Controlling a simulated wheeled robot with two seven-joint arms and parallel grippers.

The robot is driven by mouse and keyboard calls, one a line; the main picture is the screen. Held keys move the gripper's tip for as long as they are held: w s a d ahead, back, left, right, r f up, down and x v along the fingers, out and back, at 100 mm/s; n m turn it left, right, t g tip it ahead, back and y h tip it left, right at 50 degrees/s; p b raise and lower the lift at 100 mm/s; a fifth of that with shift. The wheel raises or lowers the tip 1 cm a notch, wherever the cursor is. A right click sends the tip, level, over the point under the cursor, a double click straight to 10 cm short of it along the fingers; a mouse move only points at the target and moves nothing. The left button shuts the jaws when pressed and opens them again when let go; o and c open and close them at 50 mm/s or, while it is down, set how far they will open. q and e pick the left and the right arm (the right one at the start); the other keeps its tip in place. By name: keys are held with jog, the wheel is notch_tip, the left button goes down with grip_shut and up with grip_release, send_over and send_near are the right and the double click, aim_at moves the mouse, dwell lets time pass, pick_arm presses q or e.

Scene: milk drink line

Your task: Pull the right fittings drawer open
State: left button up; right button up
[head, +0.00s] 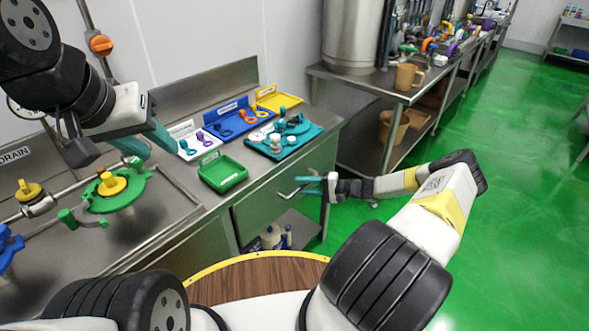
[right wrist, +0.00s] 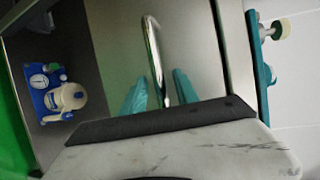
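The right fittings drawer (head: 262,207) is the grey steel front under the counter, with a bar handle (head: 288,193) on it. It looks flush with the cabinet. In the right wrist view the shiny handle (right wrist: 155,60) runs lengthwise between the two teal fingers of my right gripper (right wrist: 160,90). The fingers are apart, with a gap visible on each side of the bar. The head view shows my right gripper (head: 306,184) at the handle from the right. My left gripper (head: 146,143) is open and empty above the counter at the left.
On the counter stand a green tray (head: 222,172), a blue tray (head: 238,119), a yellow tray (head: 278,101) and a teal board with fittings (head: 284,142). Bottles (head: 274,238) stand below the drawer. A round wooden top (head: 255,279) is in front. Green floor is open to the right.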

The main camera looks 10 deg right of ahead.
jog(key=shift+w+a, duration=0.1)
jog(key=shift+a, duration=0.1)
grip_shut()
jog(key=shift+f, duration=0.1)
dwell(1.2)
